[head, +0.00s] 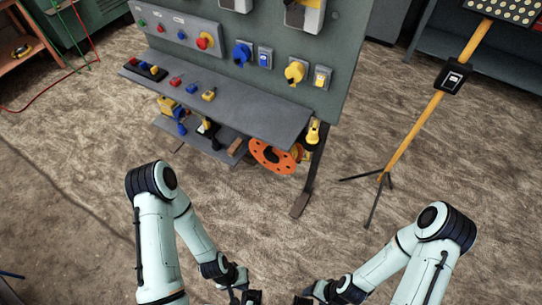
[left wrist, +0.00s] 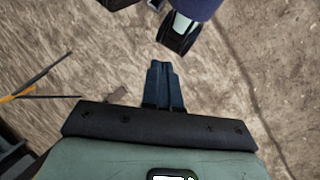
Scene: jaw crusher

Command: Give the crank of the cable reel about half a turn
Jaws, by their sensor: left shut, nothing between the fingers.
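The orange cable reel (head: 275,157) hangs under the right end of the grey bench, beside the support leg. Its flange with round holes faces me. Small yellow parts show at its right edge, but I cannot make out the crank clearly. My left gripper (head: 250,297) is at the bottom of the head view, far from the reel. In the left wrist view its fingers (left wrist: 162,66) are together, with nothing between them and bare floor beyond. My right gripper (head: 303,300) is at the bottom edge, partly cut off, and I cannot tell its opening.
The grey bench (head: 250,112) carries small coloured plugs, under a panel (head: 330,105) with switches and sockets. A lower shelf (head: 205,142) holds tools left of the reel. A yellow tripod stand (head: 410,135) is at right. The floor before the bench is clear.

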